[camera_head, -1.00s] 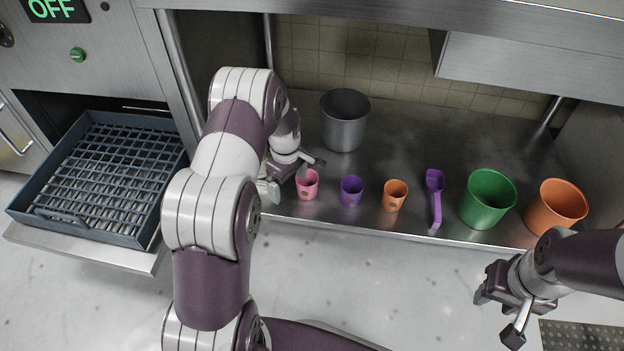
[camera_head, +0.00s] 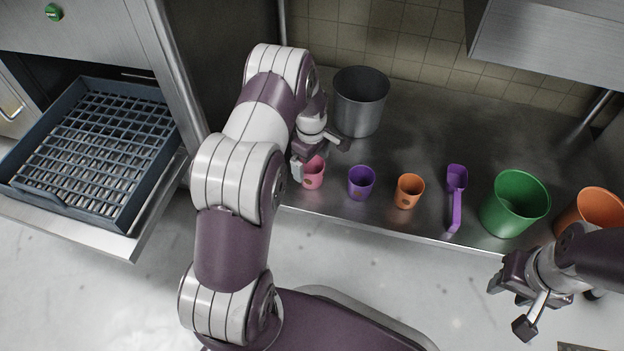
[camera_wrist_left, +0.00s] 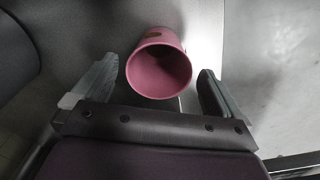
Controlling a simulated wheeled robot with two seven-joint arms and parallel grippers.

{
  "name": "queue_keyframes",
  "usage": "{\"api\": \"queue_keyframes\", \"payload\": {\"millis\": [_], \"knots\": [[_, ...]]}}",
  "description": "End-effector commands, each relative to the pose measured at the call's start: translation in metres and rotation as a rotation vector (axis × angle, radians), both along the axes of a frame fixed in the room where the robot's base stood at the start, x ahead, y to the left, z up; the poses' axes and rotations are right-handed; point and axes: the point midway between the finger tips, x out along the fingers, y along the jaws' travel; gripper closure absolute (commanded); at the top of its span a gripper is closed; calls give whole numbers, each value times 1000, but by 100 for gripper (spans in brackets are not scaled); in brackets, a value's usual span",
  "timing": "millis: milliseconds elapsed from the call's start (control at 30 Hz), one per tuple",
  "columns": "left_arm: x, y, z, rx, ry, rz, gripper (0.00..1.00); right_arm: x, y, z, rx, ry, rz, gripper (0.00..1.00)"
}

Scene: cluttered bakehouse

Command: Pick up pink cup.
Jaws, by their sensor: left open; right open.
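The pink cup (camera_head: 314,174) stands upright near the front edge of the steel counter, at the left end of a row. My left gripper (camera_head: 320,156) is over it, its fingers partly hiding the cup from the head. In the left wrist view the pink cup (camera_wrist_left: 158,70) shows its open mouth, lying just beyond and between the two fingertips of my open left gripper (camera_wrist_left: 158,85). I see gaps between the cup and each finger. My right gripper (camera_head: 508,303) is open and empty at the lower right, in front of the counter.
A grey pot (camera_head: 360,101) stands behind. A wire-grid tray (camera_head: 90,150) is at left.

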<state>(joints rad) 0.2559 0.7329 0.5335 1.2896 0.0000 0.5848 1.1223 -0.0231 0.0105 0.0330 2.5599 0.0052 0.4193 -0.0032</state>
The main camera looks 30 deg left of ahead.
Motion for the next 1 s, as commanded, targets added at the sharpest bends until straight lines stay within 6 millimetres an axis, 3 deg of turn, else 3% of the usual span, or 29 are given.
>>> {"api": "queue_keyframes", "payload": {"millis": [33, 100, 367, 533, 833, 1000], "knots": [[1, -1, -22, 0, 1, -1, 0, 0, 0, -23, 0, 1, 0, 57], [1, -1, -33, -1, 1, 0, 0, 0, 0, -32, 0, 1, 0, 57], [1, -1, -33, 0, 0, 0, 0, 0, 0, -30, 0, 0, 0, 57], [1, -1, -33, 0, 1, 0, 55, 0, 0, -30, 0, 0, 0, 57], [1, -1, -31, 0, 0, 0, 55, 0, 0, -28, 0, 1, 0, 57], [1, -1, -11, 0, 0, 0, 55, 0, 0, -10, 0, 1, 0, 57]]}}
